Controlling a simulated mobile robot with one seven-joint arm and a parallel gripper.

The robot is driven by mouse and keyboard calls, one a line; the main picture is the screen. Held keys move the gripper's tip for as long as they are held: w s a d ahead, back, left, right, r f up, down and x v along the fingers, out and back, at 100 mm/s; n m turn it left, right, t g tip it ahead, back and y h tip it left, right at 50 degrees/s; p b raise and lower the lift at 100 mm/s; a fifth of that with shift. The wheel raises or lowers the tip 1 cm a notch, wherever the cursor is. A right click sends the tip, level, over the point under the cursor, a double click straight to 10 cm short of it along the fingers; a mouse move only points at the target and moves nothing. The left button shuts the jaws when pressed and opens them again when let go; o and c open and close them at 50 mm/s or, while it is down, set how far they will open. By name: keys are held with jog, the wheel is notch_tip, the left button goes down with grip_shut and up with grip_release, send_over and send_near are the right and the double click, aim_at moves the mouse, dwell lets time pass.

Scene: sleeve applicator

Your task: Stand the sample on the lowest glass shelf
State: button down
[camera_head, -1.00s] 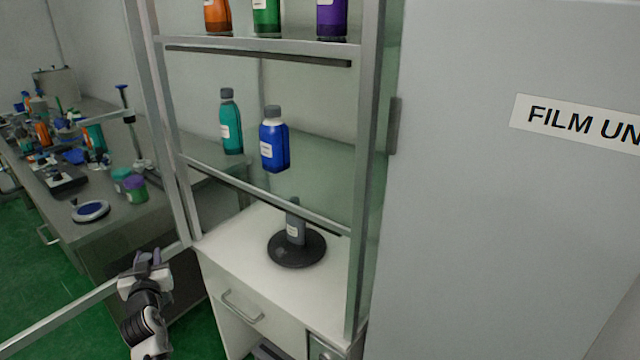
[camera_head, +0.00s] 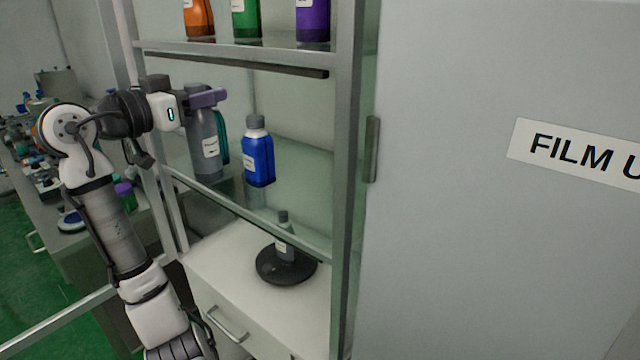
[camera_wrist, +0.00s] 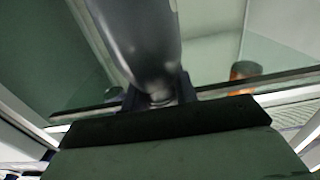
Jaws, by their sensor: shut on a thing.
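My gripper (camera_head: 208,98), with purple fingers, is shut on the upper part of a grey bottle (camera_head: 204,148) with a white label, the sample. The bottle hangs about upright over the lowest glass shelf (camera_head: 240,207), near its left end. I cannot tell whether its base touches the glass. A teal bottle (camera_head: 224,142) is mostly hidden behind it. A blue bottle (camera_head: 258,155) stands to its right on the same shelf. In the wrist view the grey bottle (camera_wrist: 143,40) fills the upper middle, between the fingers.
A similar small grey bottle (camera_head: 284,245) stands on a black disc (camera_head: 286,268) on the white cabinet top below. Orange, green and purple bottles stand on the shelf above. The left frame post (camera_head: 150,110) is close to my arm. Free glass lies right of the blue bottle.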

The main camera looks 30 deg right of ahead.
jog(key=s+d+p, duration=0.3)
jog(key=s+d, duration=0.1)
jog(key=d, duration=0.4)
jog(key=s+d+p, duration=0.2)
jog(key=s+d, duration=0.2)
jog(key=d, duration=0.5)
notch_tip(320, 180, down, 7)
jog(key=p, duration=0.2)
jog(key=shift+s+d+p, duration=0.25)
jog(key=shift+s+p, duration=0.05)
jog(key=shift+f, duration=0.15)
jog(key=c, duration=1.1)
grip_release()
